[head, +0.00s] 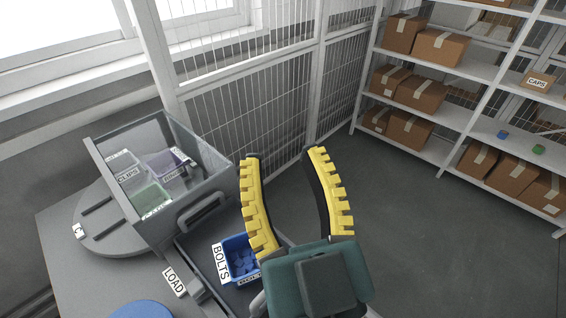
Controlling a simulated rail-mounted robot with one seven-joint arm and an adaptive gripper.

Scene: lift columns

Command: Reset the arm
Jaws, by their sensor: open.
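My gripper (287,160) is in the head view, at the bottom middle. Its two curved fingers with yellow toothed pads stand wide apart, and nothing is between them. Its teal body is at the lower edge of the picture. The fingers rise in front of the mesh fence and the grey floor. The left finger is just right of the grey box and the blue bin as seen here; I cannot tell the distance in depth.
A grey box (215,186) with a handle holds small bins, one labelled CLIPS (128,172), on a round plate (90,240). A blue BOLTS bin (238,262) sits beside it. A LOAD label (174,281) is near. Shelves (449,112) with cartons stand right. Floor between is clear.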

